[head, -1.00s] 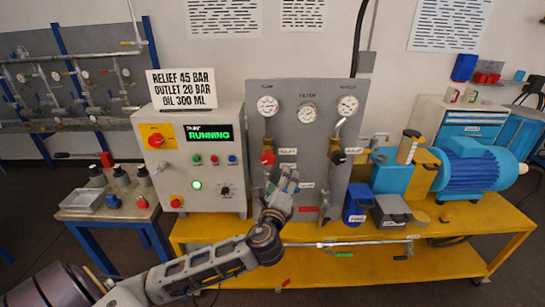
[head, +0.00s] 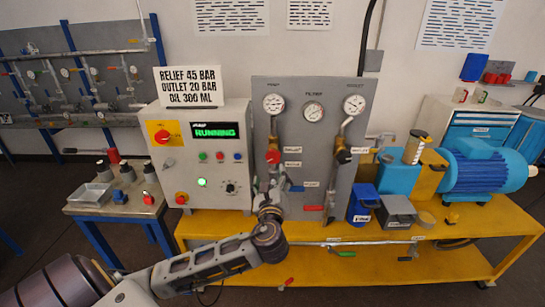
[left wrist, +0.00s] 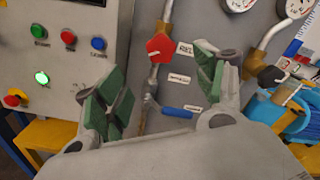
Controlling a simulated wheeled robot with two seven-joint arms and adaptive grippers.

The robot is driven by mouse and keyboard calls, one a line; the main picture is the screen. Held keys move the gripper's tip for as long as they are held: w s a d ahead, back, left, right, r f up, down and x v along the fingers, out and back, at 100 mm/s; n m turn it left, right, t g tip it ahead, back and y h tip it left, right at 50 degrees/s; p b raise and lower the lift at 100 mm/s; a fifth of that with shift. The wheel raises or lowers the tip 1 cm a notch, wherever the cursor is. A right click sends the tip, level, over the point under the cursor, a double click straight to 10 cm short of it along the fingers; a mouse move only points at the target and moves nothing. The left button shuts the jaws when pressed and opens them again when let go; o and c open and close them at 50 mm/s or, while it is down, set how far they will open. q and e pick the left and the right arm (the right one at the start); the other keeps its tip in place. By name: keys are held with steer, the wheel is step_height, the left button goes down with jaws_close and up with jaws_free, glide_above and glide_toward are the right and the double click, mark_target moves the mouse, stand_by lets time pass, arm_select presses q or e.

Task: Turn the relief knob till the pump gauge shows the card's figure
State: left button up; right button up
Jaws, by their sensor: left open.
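The relief knob (head: 272,157) is red and sits below the pump gauge (head: 273,103) on the grey panel; its label is beside it. The gauge is a white dial too small to read. The white card (head: 190,87) reads relief 45 bar, outlet 20 bar, oil 300 ml. My left gripper (head: 268,192) is below the knob, in front of the panel. In the left wrist view, its green-padded fingers (left wrist: 158,85) are open and empty, with the red knob (left wrist: 160,47) beyond and between them, apart from both. My right gripper is out of view.
The control box (head: 207,165) with a green "RUNNING" display stands left of the panel. A blue lever (left wrist: 175,112) is low between the fingers. A black knob (head: 343,156) is to the right. A blue motor (head: 486,170) stands on the yellow bench (head: 400,262).

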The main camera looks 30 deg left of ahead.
mark_target(272, 157)
arm_select(q)
steer(key=shift+w, duration=0.1)
steer(key=p+x, duration=0.2)
steer(key=x, duration=0.9)
steer(key=shift+w+a, duration=0.1)
steer(key=shift+w, duration=0.1)
steer(key=shift+x, duration=0.9)
steer(key=shift+w+a, duration=0.1)
steer(key=shift+w, duration=0.1)
steer(key=c, duration=1)
